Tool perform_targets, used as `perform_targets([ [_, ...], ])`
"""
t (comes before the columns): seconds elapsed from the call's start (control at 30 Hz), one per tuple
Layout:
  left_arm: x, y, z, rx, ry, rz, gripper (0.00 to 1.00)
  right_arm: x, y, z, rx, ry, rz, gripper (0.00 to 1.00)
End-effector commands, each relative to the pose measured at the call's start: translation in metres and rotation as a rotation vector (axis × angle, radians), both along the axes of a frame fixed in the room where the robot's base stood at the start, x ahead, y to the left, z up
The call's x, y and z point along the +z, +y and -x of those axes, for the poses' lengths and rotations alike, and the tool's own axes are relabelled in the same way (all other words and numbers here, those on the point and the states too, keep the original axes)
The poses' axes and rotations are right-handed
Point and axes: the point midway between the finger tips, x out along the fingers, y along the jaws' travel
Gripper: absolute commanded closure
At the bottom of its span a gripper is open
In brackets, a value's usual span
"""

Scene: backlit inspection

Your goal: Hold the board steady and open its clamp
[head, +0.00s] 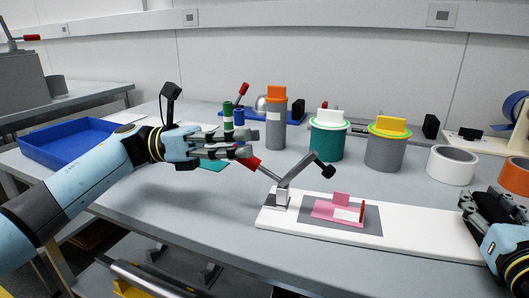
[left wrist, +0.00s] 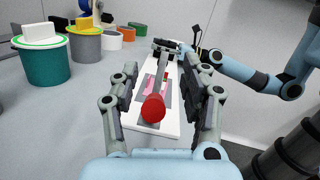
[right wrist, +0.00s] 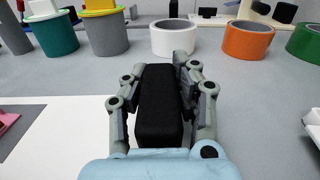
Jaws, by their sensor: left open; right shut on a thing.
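The white board (head: 415,238) lies flat on the table with a pink piece (head: 322,210) and a dark grey patch on it. Its clamp (head: 282,197) stands at the left end. The clamp's red handle (head: 249,163) leans left, and its black tip (head: 325,170) is raised clear of the pink piece. My left gripper (head: 247,143) is open by the handle; in the left wrist view the red handle end (left wrist: 153,108) shows between the open fingers. My right gripper (head: 472,205) is shut on a black block (right wrist: 158,105) at the board's right end.
Behind the board stand a grey can with an orange top (head: 276,120), a teal can (head: 327,138), a grey can with a yellow top (head: 385,148) and a white tape roll (head: 451,165). A blue tray (head: 68,142) lies at the left. The table in front of the clamp is clear.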

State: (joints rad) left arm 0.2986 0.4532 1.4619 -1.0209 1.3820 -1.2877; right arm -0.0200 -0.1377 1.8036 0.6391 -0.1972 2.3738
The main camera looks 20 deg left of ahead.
Motion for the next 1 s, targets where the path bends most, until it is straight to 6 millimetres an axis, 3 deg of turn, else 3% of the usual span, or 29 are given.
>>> perform_targets([
  [0.1,0.026,0.000,0.000,-0.001,-0.005,-0.003,0.54,-0.002,0.000,0.000,0.001,0.005,0.003,1.00],
  [0.3,0.060,0.000,0.000,0.000,-0.003,-0.002,0.54,-0.002,0.000,0.000,0.001,0.005,0.003,1.00],
  [0.47,0.071,0.000,0.000,0.000,0.000,0.000,0.54,-0.002,0.000,0.000,0.001,0.005,0.003,1.00],
  [0.7,0.072,0.000,0.000,0.000,0.000,0.000,0.54,-0.002,0.000,0.000,0.001,0.005,0.003,1.00],
  [0.87,0.072,0.000,0.000,-0.005,0.042,0.009,0.75,-0.002,0.000,0.000,0.001,0.005,0.003,1.00],
  [1.0,0.069,-0.001,0.003,-0.045,0.225,0.037,0.93,-0.002,0.000,0.000,0.001,0.005,0.003,1.00],
])
